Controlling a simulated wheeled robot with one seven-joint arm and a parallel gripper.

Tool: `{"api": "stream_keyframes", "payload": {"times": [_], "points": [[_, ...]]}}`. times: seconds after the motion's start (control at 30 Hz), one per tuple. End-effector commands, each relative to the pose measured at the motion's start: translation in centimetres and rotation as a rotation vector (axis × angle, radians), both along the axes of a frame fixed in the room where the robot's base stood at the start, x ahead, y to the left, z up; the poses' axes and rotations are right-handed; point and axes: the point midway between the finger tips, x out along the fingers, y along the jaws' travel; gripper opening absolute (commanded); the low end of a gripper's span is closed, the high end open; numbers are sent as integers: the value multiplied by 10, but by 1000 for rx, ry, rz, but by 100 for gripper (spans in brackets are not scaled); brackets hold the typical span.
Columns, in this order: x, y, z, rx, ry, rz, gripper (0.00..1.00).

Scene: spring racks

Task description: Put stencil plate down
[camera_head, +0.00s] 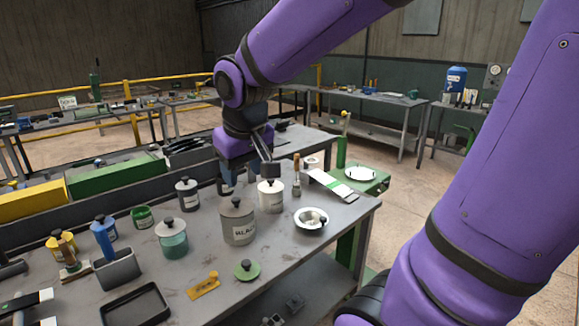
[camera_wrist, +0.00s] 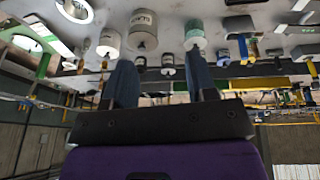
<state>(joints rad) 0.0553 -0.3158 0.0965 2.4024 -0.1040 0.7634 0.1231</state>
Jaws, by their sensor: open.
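My gripper (camera_head: 268,168) is above the back right part of the workbench, near a white lidded pot (camera_head: 271,196). In the wrist view my gripper (camera_wrist: 160,58) has its two fingers wide apart with nothing held between them. A small flat yellow-orange plate (camera_head: 204,286) lies on the bench near its front edge, well away from my gripper; it may be the stencil plate, but its markings are too small to be sure. A flat white-and-green piece (camera_head: 333,186) lies at the bench's right end. I cannot tell whether the two are related.
The grey bench (camera_head: 300,262) holds several lidded pots, including a large grey one (camera_head: 238,222) and a teal-and-white one (camera_head: 172,238). A white bowl (camera_head: 311,219), a green lid (camera_head: 247,269) and a black tray (camera_head: 135,305) stand nearer the front. Bare bench shows between them.

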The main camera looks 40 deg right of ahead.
Motion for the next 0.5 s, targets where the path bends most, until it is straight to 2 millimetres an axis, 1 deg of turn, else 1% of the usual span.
{"api": "stream_keyframes", "payload": {"times": [0.03,0.1,0.3,0.4,0.5], "points": [[-15,0,10,4,-24,3,52],[-34,-1,20,15,-47,3,52],[-86,-2,40,48,-113,17,52],[-105,-1,44,64,-138,24,52],[-118,-2,46,77,-154,31,52]]}}
